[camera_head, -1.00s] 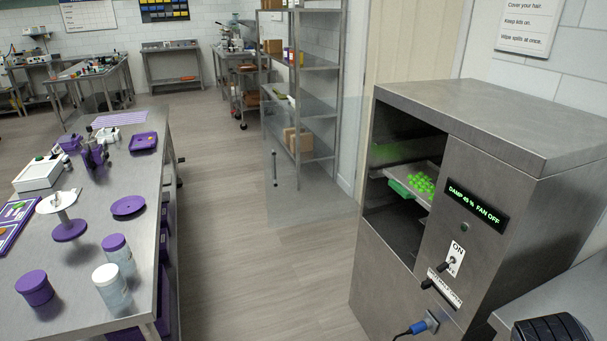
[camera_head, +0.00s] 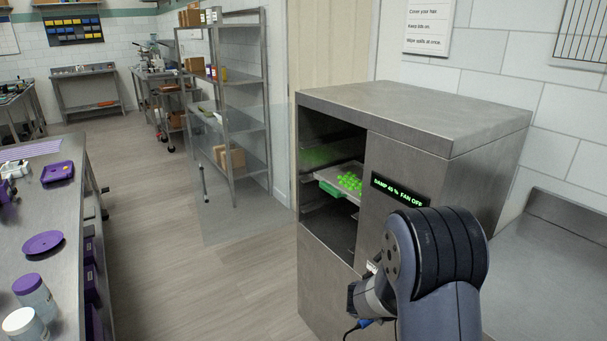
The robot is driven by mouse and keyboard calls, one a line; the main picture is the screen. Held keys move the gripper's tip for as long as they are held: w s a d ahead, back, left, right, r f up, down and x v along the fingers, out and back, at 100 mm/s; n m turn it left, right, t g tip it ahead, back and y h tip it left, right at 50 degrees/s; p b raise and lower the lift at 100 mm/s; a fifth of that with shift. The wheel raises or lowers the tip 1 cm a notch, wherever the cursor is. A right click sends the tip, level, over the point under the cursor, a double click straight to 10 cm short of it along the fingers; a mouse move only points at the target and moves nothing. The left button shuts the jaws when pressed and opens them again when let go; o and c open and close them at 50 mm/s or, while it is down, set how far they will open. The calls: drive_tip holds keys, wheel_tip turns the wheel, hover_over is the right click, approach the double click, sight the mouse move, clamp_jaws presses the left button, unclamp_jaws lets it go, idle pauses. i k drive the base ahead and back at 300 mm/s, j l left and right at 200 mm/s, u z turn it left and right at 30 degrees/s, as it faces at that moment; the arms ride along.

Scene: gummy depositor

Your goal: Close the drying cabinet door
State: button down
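The drying cabinet (camera_head: 340,258) is a grey metal box at right centre, and its left compartment is open to view. Its clear door (camera_head: 238,215) stands swung wide open to the left, over the floor and in front of the shelf rack. The door's slim upright handle (camera_head: 203,184) is near its far left edge. Inside the compartment, a tray (camera_head: 336,173) holds bright green gummies (camera_head: 349,181). My arm shows at lower right, in front of the cabinet's control side, well right of the door. My gripper's fingers cannot be made out.
A display (camera_head: 400,189) reads damp 45 %, fan off. A metal shelf rack (camera_head: 238,110) stands behind the door. The floor (camera_head: 165,240) between bench and cabinet is clear.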

sight(200, 167)
drive_tip(key=i+j+u, duration=0.2)
drive_tip(key=u, duration=0.2)
drive_tip(key=i+j+u, duration=0.2)
drive_tip(key=u, duration=0.15)
drive_tip(key=i+j+u, duration=0.1)
drive_tip(key=i+u, duration=0.15)
drive_tip(key=u, duration=0.15)
drive_tip(key=i+u, duration=0.2)
drive_tip(key=u, duration=0.2)
drive_tip(key=i, duration=0.45)
drive_tip(key=i+l+u, duration=0.1)
drive_tip(key=i, duration=0.4)
drive_tip(key=i+l+u, duration=0.1)
drive_tip(key=i, duration=0.35)
